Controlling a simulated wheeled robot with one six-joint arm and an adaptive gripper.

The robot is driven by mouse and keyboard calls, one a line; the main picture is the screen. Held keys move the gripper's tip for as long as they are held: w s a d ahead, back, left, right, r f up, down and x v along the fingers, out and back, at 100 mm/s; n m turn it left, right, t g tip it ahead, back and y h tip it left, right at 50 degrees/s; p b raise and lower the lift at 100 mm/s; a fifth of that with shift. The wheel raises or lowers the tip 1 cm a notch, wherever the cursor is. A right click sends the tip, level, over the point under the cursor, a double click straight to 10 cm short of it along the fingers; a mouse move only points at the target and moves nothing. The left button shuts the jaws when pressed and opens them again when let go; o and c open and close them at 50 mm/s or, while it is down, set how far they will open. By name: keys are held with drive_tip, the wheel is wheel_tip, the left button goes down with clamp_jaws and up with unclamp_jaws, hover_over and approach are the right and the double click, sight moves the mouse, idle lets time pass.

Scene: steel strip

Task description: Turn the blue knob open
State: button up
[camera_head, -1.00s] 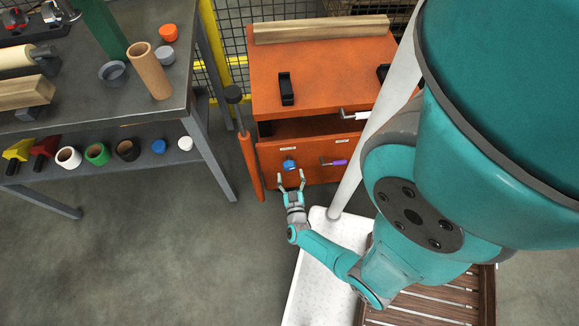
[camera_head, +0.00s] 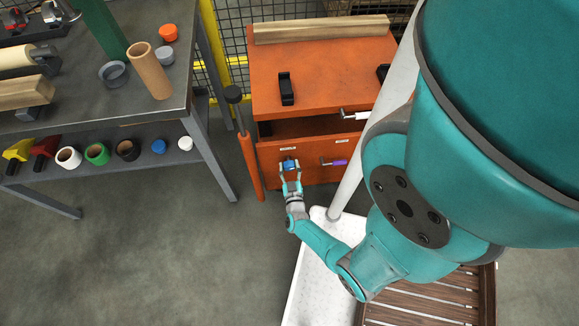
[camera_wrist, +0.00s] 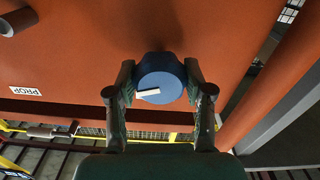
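The blue knob (camera_head: 289,164) sits on the front of the orange cabinet (camera_head: 330,85). In the wrist view the knob (camera_wrist: 160,84) is a round blue cap with a white mark on its face. My gripper (camera_head: 290,171) is at the knob, pointing at the cabinet front. In the wrist view my gripper's two fingers (camera_wrist: 160,92) stand one on each side of the knob. The fingers are spread, with the knob between their tips. A narrow gap seems to remain beside the knob; firm contact cannot be made out.
A purple-handled lever (camera_head: 335,162) is right of the knob, and a white-handled lever (camera_head: 356,115) is above it. An orange post (camera_head: 251,165) stands left of the cabinet. A grey workbench (camera_head: 100,110) is farther left. Open floor lies at the front left.

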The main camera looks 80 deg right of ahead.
drive_tip(key=shift+m, duration=0.4)
drive_tip(key=m, duration=0.4)
drive_tip(key=shift+m, duration=0.4)
drive_tip(key=m, duration=1)
drive_tip(key=shift+w+r+m, duration=0.1)
drive_tip(key=shift+m, duration=0.3)
drive_tip(key=m, duration=0.5)
drive_tip(key=shift+m, duration=0.4)
drive_tip(key=o, duration=1.1)
drive_tip(key=shift+o, duration=0.2)
